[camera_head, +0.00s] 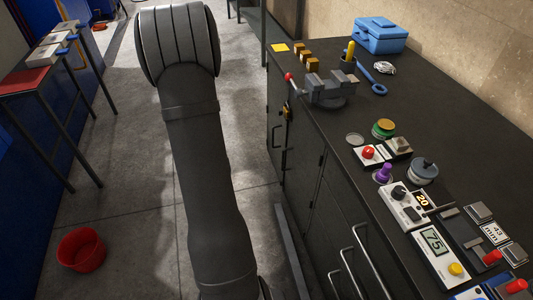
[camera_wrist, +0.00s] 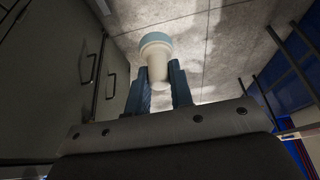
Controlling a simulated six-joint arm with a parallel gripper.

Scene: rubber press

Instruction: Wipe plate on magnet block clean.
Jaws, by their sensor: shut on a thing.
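In the wrist view my gripper (camera_wrist: 162,88) is shut on a pale cream, round-ended tool (camera_wrist: 158,64) with a blue-grey band at its far end. The tool sits between the two blue fingers, above the concrete floor and beside the dark cabinet front. My gripper's fingers do not show in the head view; only my dark arm does. On the bench, a small device (camera_head: 371,154) with a red button has a grey metal block (camera_head: 399,146) beside it. I cannot tell for certain whether this is the magnet block, and no dirt on a plate can be made out.
The dark workbench (camera_head: 455,150) carries a vise (camera_head: 330,88), a blue toolbox (camera_head: 380,36), a purple knob (camera_head: 384,172) and several control units near its right end. A red bucket (camera_head: 82,248) stands on the floor at left. The floor between bench and left table is largely clear.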

